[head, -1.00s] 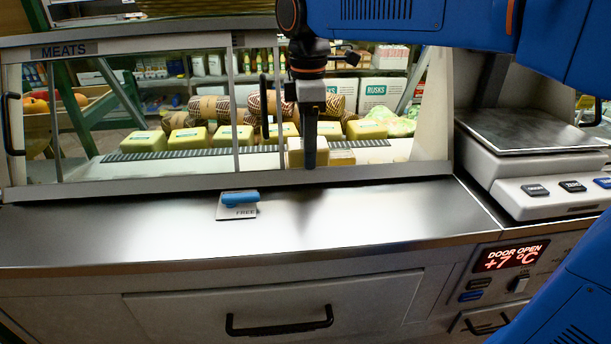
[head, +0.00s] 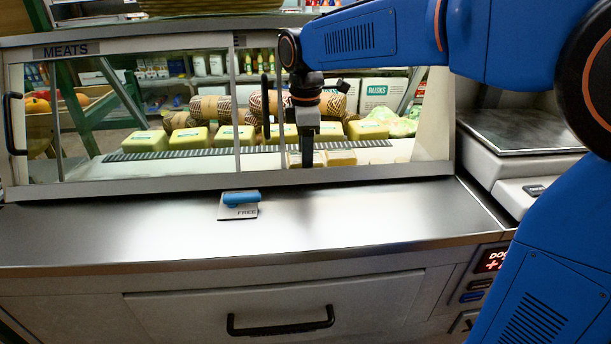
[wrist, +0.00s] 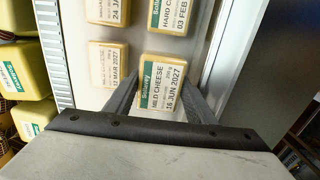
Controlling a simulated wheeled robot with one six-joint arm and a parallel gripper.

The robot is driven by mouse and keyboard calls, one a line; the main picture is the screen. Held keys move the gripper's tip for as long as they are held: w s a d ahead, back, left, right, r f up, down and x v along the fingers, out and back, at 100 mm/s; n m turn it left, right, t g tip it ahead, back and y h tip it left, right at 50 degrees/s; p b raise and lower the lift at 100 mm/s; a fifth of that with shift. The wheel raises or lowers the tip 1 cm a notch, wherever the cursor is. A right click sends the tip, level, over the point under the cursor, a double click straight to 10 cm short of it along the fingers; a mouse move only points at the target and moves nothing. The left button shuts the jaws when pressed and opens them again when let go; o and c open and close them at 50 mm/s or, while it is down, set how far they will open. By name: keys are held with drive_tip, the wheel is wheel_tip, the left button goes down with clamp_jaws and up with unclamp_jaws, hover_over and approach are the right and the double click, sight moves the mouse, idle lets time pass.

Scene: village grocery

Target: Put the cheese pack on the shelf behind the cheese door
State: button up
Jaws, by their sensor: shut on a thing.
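My gripper (wrist: 160,98) is shut on the cheese pack (wrist: 164,86), a yellow block labelled "MILD CHEESE", "16 JUN 2027". In the head view my gripper (head: 307,160) points down inside the case, and the pack (head: 294,158) shows at its fingers, low behind the front ledge. The white shelf (head: 215,162) lies just below; I cannot tell whether the pack touches it. The case opening around my arm is open, with a dark upright handle (head: 265,106) to its left. A cheese door label is not readable.
Other cheese packs sit close by in the wrist view: a hard cheese pack (wrist: 171,16) ahead and another pack (wrist: 108,62) to the left. Larger yellow blocks (head: 187,138) stand behind.

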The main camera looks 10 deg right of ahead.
drive_tip(key=shift+f, duration=2.4)
drive_tip(key=shift+f, duration=0.15)
drive_tip(key=o, duration=1.1)
drive_tip(key=shift+c, duration=0.2)
wheel_tip(320, 180, up, 12)
drive_tip(key=shift+r, duration=0.2)
drive_tip(key=shift+s, duration=0.1)
